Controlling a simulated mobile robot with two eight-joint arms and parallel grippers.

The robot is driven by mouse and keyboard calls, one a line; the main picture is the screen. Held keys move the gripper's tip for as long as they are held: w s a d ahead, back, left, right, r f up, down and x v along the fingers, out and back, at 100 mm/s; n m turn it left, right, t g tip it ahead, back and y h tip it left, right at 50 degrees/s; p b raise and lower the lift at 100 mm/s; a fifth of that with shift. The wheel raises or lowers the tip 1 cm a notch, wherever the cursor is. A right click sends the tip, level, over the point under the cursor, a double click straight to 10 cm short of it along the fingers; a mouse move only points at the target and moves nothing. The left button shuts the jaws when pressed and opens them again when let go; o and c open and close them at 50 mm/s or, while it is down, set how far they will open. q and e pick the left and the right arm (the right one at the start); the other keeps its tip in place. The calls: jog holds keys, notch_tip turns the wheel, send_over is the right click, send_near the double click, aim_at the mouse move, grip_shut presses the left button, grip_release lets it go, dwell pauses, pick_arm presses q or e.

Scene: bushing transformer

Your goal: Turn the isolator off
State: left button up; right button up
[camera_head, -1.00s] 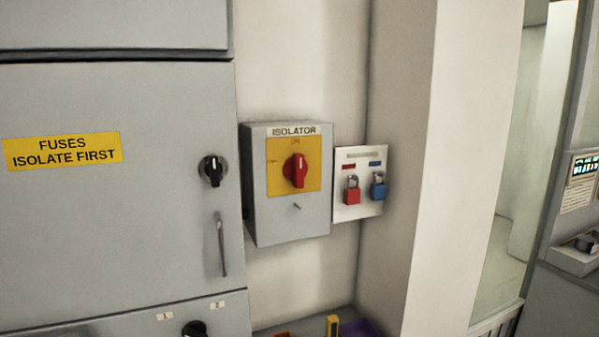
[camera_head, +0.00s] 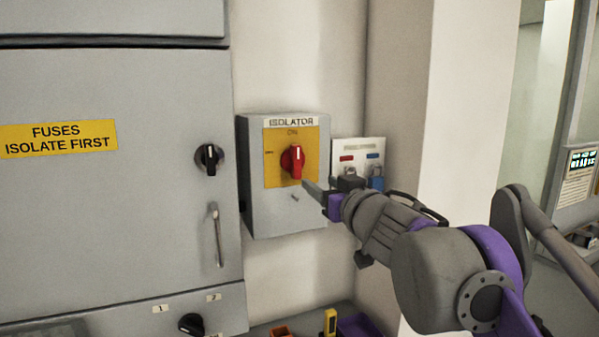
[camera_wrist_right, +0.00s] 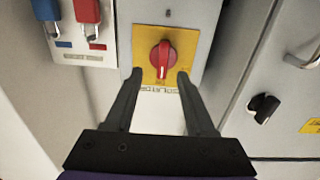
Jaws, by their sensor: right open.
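The isolator is a grey wall box (camera_head: 285,215) with a yellow plate (camera_head: 275,168) and a red rotary knob (camera_head: 292,161). The knob's pointer stands upright, towards the ON mark. My right gripper (camera_head: 308,184) reaches in from the right, with its fingertips just right of and below the knob in the head view. In the right wrist view its two fingers (camera_wrist_right: 155,78) are open, one on each side of the red knob (camera_wrist_right: 163,58) and short of it, with nothing between them. That view shows the isolator upside down. My left gripper is not in view.
A padlock board (camera_head: 350,150) with red and blue padlocks hangs right of the isolator, partly behind my right arm. A grey fuse cabinet (camera_head: 110,230) with black knobs and a handle stands at left. A yellow item (camera_head: 330,322) and bins lie below.

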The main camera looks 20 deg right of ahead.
aim_at(298, 166)
jog(key=shift+y, duration=0.3)
jog(key=w, duration=0.3)
jog(key=w+p, duration=0.1)
jog(key=w, duration=0.3)
jog(key=w+r+p, duration=0.1)
jog(key=w, duration=0.3)
jog(key=shift+a, duration=0.2)
jog(key=shift+f, duration=0.1)
jog(key=shift+s, duration=0.1)
grip_shut()
